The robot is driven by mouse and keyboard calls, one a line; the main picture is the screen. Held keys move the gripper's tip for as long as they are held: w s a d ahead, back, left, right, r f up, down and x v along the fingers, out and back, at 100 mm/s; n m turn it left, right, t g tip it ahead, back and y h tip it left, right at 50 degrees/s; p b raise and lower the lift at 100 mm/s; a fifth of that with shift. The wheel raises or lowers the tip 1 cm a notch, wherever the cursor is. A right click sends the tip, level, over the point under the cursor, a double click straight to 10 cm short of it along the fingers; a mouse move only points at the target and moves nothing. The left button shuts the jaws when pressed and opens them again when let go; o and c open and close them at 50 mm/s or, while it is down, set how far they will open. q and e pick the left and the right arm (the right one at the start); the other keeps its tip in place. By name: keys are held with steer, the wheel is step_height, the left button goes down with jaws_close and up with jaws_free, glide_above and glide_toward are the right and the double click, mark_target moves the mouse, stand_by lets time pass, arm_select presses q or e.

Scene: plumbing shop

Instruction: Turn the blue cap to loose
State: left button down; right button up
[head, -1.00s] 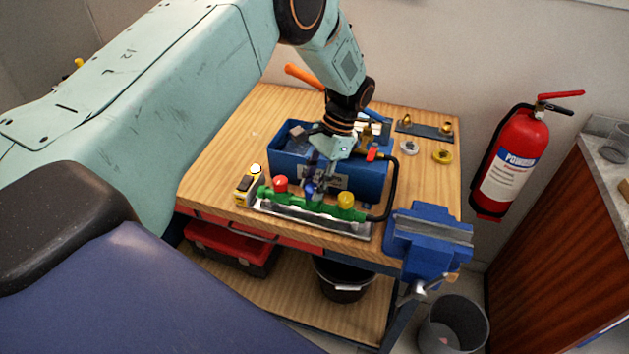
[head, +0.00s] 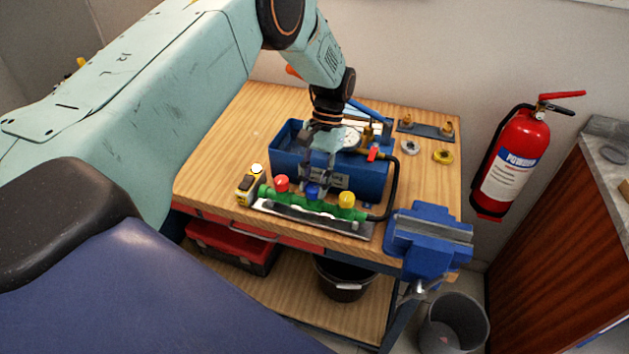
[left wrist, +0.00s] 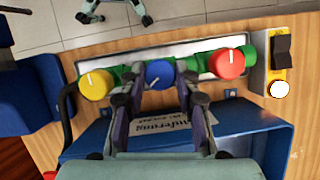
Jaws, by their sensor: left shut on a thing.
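The blue cap (head: 313,190) is the middle one of three caps on a green manifold (head: 328,207), between a red cap (head: 281,184) and a yellow cap (head: 346,199). My left gripper (head: 316,183) comes down on it from above and behind. In the left wrist view, the blue cap (left wrist: 159,74) sits between the two fingers of my left gripper (left wrist: 160,80), which is shut on it. A white line on its top slants toward the lower left there. The fingers hide part of the cap's sides. My right gripper is not in view.
A blue vise (head: 430,236) is at the front right corner. The bench's left part is clear.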

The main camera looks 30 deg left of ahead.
arm_select(q)
steer(key=shift+w, duration=0.1)
steer(key=c, duration=1)
jaws_free()
steer(key=v, duration=1.2)
